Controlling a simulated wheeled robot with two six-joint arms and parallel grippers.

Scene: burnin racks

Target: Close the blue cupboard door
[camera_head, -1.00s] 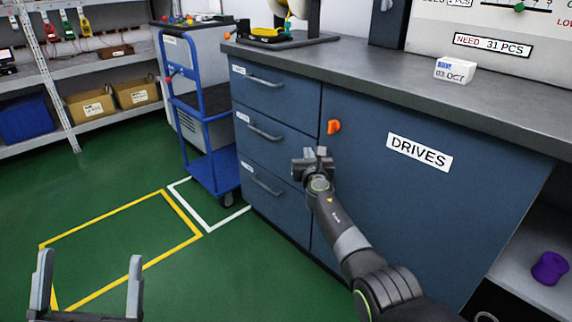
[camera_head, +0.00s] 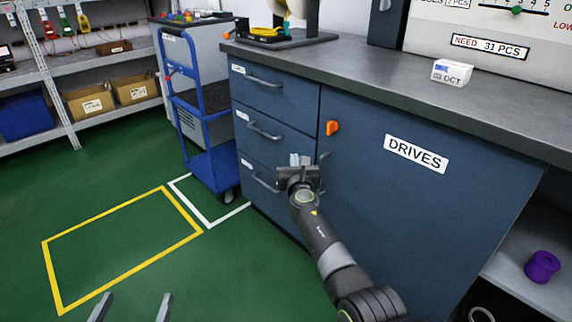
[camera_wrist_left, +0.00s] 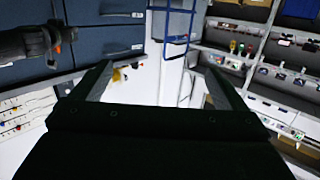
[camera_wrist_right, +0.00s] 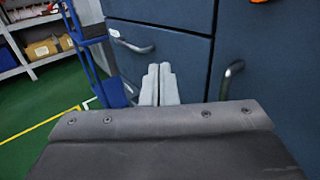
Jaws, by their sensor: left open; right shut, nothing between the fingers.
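The blue cupboard door (camera_head: 400,205), labelled DRIVES, is on the right part of the blue cabinet. It looks flush or nearly flush with the drawer fronts; I cannot tell whether a small gap is left. An orange knob (camera_head: 332,127) sits at its upper left corner. Its grey bar handle (camera_head: 323,170) is near the left edge and also shows in the right wrist view (camera_wrist_right: 230,78). My right gripper (camera_head: 300,160) is shut and empty, just left of that handle, in front of the drawers. My left gripper (camera_head: 137,300) is open and empty, low above the green floor.
Drawers (camera_head: 270,135) with bar handles are left of the door. A blue trolley (camera_head: 212,170) stands beside the cabinet. A white box (camera_head: 451,72) sits on the worktop. An open shelf with a purple spool (camera_head: 542,266) is at right. The marked floor at left is clear.

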